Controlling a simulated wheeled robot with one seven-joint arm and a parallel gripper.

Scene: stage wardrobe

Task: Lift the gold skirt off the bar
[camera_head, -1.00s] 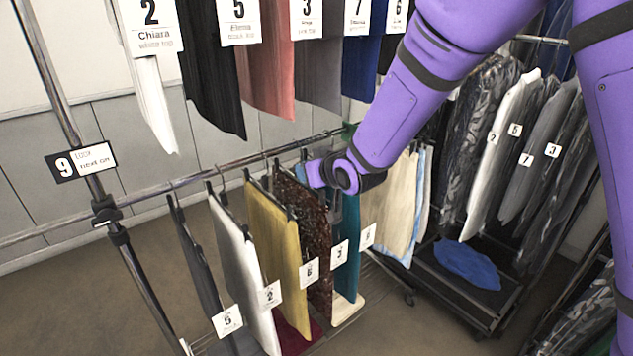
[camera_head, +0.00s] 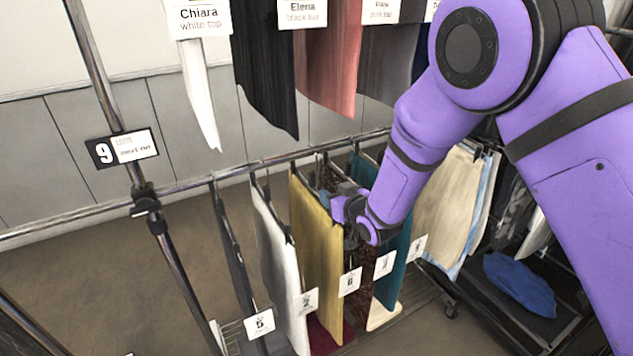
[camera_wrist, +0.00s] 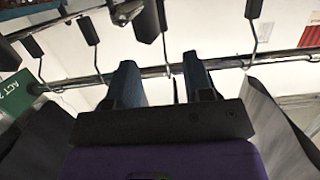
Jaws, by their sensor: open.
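The gold skirt (camera_head: 315,245) hangs from the lower bar (camera_head: 270,160) in the head view, between a white skirt (camera_head: 272,260) and a dark red-brown patterned one (camera_head: 362,290). My gripper (camera_head: 343,207) is close to the gold skirt's upper right side, below the bar. My gripper hides part of the patterned garment; contact cannot be told. In the wrist view my gripper (camera_wrist: 161,78) is open, its two dark fingers apart before the bar (camera_wrist: 230,67). A thin hanger hook (camera_wrist: 166,45) shows in the gap between them. The gold skirt cannot be made out there.
A teal garment (camera_head: 393,265) and cream ones (camera_head: 447,205) hang to the right on the same bar. A dark garment (camera_head: 235,260) hangs left of the white skirt. An upper row with a pink garment (camera_head: 330,65) hangs above. A rail post (camera_head: 110,90) stands at left.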

